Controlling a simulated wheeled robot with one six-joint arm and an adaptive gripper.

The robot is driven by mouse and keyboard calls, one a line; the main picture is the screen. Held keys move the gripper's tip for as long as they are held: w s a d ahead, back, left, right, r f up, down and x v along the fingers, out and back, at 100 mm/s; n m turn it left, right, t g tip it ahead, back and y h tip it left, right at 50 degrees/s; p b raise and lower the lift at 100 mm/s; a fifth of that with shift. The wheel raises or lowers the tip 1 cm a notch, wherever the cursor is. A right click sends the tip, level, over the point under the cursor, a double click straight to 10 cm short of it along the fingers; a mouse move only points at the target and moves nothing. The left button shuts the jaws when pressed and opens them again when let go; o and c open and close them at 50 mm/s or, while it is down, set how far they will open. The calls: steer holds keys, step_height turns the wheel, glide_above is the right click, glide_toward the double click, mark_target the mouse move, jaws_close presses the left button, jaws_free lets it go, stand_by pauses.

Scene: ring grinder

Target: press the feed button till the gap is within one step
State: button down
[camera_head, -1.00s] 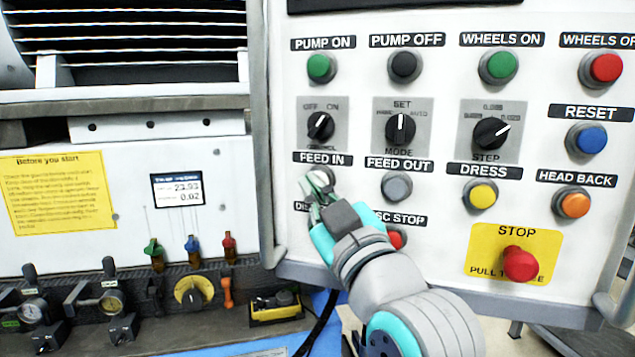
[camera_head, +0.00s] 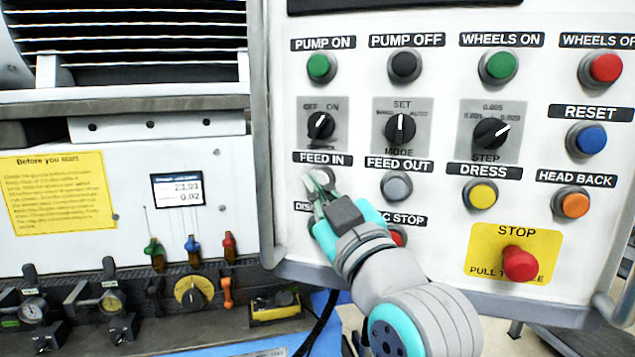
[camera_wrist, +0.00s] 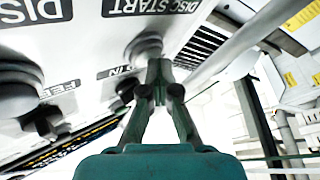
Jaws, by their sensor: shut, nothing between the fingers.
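The pale FEED IN button (camera_head: 322,177) sits below its label on the white control panel. It also shows in the wrist view (camera_wrist: 145,48), between the DISC START and FEED IN labels. My gripper (camera_head: 312,190) is shut and empty, its fingertips at the button's lower left in the head view. In the wrist view my fingertips (camera_wrist: 158,70) are close to the button; I cannot tell whether they touch it. The small display (camera_head: 178,190) seems to read 23.93 above 0.02, though the digits are blurred. The STEP knob (camera_head: 490,133) points upper right, towards 0.020.
FEED OUT (camera_head: 397,186) is just right of FEED IN. A red button (camera_head: 398,236) lies behind my gripper, its label partly covered. The red STOP button (camera_head: 519,263) is at lower right. The MODE knob (camera_head: 400,129) points up at SET.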

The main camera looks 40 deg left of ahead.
stand_by(0.4)
steer(key=shift+s+d, duration=0.25)
steer(key=shift+s, duration=0.65)
steer(key=shift+s+d, duration=0.25)
steer(key=shift+s, duration=0.55)
steer(key=shift+s+d, duration=0.2)
steer(key=shift+s, duration=0.6)
steer(key=shift+s+d, duration=0.25)
steer(key=shift+s, duration=0.55)
steer(key=shift+f, duration=0.1)
